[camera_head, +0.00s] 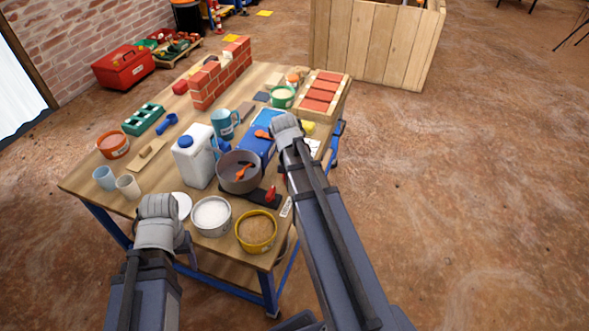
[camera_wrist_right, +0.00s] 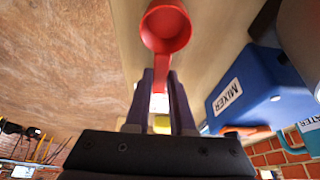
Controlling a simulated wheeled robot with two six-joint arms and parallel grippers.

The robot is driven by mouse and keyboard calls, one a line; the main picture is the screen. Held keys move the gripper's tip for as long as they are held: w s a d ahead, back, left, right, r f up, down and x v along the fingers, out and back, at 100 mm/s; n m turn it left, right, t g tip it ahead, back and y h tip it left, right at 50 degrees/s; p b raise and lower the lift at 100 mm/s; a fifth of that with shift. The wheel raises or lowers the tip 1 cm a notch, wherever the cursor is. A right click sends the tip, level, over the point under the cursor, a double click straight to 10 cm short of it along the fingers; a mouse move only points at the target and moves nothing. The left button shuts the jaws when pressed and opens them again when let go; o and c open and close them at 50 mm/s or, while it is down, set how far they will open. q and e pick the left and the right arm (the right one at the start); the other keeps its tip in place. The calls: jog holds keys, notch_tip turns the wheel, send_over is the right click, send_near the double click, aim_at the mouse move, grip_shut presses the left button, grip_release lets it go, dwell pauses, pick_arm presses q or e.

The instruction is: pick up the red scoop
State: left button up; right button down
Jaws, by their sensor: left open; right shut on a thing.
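The red scoop (camera_wrist_right: 166,28) shows in the right wrist view, its round cup beyond the fingertips and its handle running back between them. My right gripper (camera_wrist_right: 160,80) is shut on that handle. In the head view my right gripper (camera_head: 287,122) is over the right side of the table, beside the blue mixer box (camera_head: 252,147), and my arm hides much of what lies below it. My left gripper (camera_head: 158,205) is open and empty at the table's near left edge, close to a white disc (camera_head: 181,204).
The wooden table (camera_head: 77,183) is crowded. A grey pot (camera_head: 238,184), white jug (camera_head: 190,165), white-filled tub (camera_head: 211,217) and yellow tub (camera_head: 256,232) stand near the front. A small brick wall (camera_head: 220,75) stands at the back. The floor on the right is clear.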

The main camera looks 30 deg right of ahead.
pick_arm(q)
jog(key=shift+r, duration=0.15)
pick_arm(e)
jog(key=shift+r, duration=0.15)
pick_arm(q)
notch_tip(320, 180, up, 10)
jog(key=p, duration=1)
pick_arm(e)
notch_tip(320, 180, up, 10)
dwell(0.4)
